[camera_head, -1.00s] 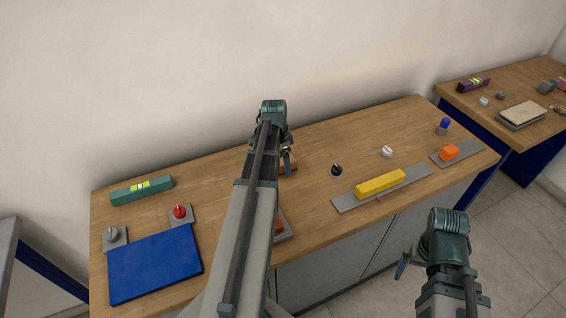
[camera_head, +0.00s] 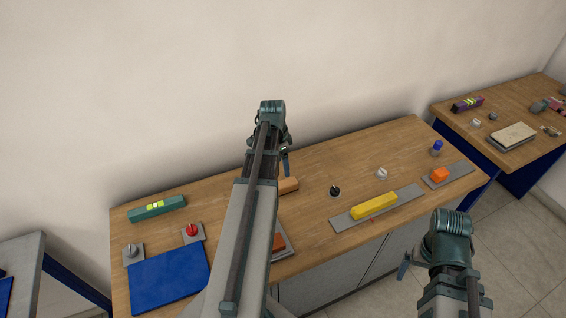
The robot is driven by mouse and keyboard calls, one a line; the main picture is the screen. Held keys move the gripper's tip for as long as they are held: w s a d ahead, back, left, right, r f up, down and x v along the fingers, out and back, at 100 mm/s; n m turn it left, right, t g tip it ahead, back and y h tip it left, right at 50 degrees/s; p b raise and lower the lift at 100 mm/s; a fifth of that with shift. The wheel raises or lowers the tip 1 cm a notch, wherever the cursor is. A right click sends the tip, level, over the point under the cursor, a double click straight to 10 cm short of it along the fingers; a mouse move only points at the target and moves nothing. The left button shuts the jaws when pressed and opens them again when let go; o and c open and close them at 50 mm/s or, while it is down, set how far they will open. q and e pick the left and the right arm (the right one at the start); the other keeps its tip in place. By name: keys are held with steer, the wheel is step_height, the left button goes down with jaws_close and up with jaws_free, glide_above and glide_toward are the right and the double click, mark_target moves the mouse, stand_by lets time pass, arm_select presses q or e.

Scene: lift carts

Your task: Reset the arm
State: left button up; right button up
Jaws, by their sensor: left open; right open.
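My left arm reaches up the middle of the view, over the wooden workbench (camera_head: 230,225). My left gripper (camera_head: 285,162) hangs from its far end above the bench's back part, near an orange-brown block (camera_head: 288,186). It is open and I see nothing in it. The arm hides part of the bench behind it. My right gripper (camera_head: 404,266) is at the lower right, in front of the bench's front edge. It is open and appears empty; its fingers are partly hidden by its wrist.
The bench holds a blue mat (camera_head: 168,280), a green level (camera_head: 157,209), red (camera_head: 192,231) and black (camera_head: 335,190) knobs, and a yellow block (camera_head: 374,206) on a grey strip. A second bench (camera_head: 470,135) stands right. Floor (camera_head: 520,240) shows at lower right.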

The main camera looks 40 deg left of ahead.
mark_target(285, 183)
arm_select(q)
steer(key=shift+f, duration=0.1)
stand_by(0.3)
steer(key=f+b, duration=0.4)
steer(key=w+f+b, duration=0.1)
steer(key=f+b, duration=0.7)
steer(key=shift+w+d, duration=0.15)
steer(key=shift+d, duration=0.15)
steer(key=shift+r, duration=0.1)
